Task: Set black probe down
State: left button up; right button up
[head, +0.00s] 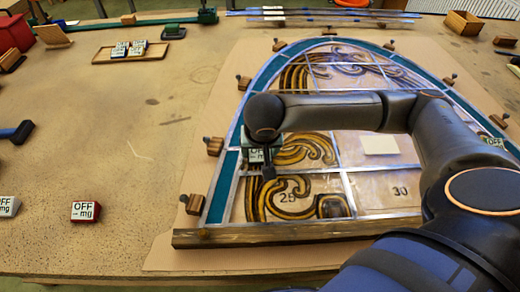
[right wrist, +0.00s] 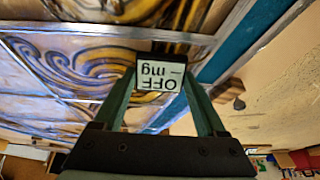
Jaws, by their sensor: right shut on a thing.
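My right gripper (head: 262,158) is low over the left side of the leaded panel (head: 350,180), mostly hidden behind my own wrist. In the right wrist view, its green fingers (right wrist: 160,82) are shut on the probe (right wrist: 160,61), a small dark-bodied block with a white face reading "OFF mg". Part of that white face also shows in the head view. The probe is over or beside the panel's swirled brown glass, close to the teal border; I cannot tell whether it touches the glass.
A red probe (head: 85,211) and a pale one (head: 7,206) lie on the table at left. Wooden blocks with pins (head: 214,146) line the panel. The table between (head: 120,130) is largely clear.

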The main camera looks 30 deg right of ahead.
jog(key=o, duration=1.3)
jog(key=shift+f, duration=0.1)
jog(key=p+v, duration=0.1)
jog(key=v, duration=1.1)
jog(key=shift+p, duration=0.4)
